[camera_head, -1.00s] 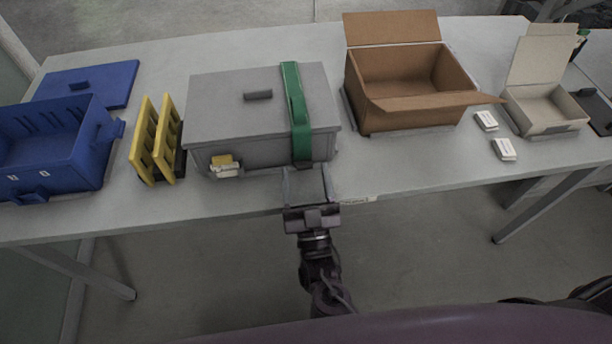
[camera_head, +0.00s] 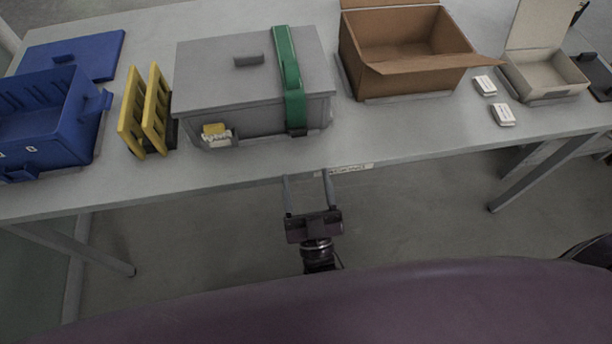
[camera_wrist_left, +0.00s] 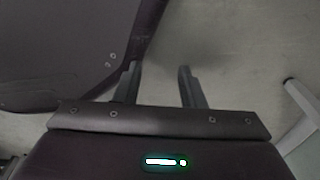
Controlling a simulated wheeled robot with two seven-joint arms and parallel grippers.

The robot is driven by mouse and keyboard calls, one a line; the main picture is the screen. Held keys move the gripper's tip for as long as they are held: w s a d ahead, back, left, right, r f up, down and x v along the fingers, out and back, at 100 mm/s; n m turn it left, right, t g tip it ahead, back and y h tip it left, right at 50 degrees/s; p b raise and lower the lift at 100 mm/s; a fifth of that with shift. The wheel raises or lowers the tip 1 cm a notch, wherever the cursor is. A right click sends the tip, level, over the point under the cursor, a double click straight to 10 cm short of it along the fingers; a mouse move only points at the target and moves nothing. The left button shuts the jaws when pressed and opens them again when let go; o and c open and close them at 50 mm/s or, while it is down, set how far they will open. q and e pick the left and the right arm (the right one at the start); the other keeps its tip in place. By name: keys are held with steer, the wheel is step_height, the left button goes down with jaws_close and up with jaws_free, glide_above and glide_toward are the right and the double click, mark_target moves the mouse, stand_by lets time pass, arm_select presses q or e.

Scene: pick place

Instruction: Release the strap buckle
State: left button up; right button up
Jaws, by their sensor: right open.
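A grey lidded box (camera_head: 225,83) stands on the table with its lid on. A green strap (camera_head: 286,48) runs over the lid and down the front, right of the handle. A raised green piece, apparently the buckle (camera_head: 291,76), sits on the strap near the front top edge; I cannot tell whether it is fastened. My right gripper (camera_head: 306,176) is open and empty at the table's front edge, apart from the strap and below it in the picture. My left gripper (camera_wrist_left: 157,78) shows only in the left wrist view, fingers apart, with only floor between them.
A blue bin (camera_head: 45,130), its blue lid (camera_head: 85,50) and yellow racks (camera_head: 145,112) stand left of the box. An open cardboard box (camera_head: 405,72), small white blocks (camera_head: 502,115) and a pale open box (camera_head: 545,80) are on the right. The front table strip is clear.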

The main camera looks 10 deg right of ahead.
steer(key=shift+c, duration=0.3)
steer(key=g+p, duration=0.2)
steer(key=g, duration=0.3)
glide_toward(298, 135)
steer(key=w, duration=0.1)
arm_select(q)
steer(key=s, duration=0.2)
steer(key=s+a, duration=0.1)
steer(key=s, duration=0.1)
steer(key=shift+s+a+f, duration=0.1)
steer(key=shift+s, duration=0.3)
arm_select(e)
steer(key=shift+g, duration=0.3)
steer(key=w, duration=0.8)
steer(key=shift+w+d+f, duration=0.1)
steer(key=shift+d+f, duration=0.05)
steer(key=shift+f, duration=0.25)
steer(key=shift+c, duration=0.3)
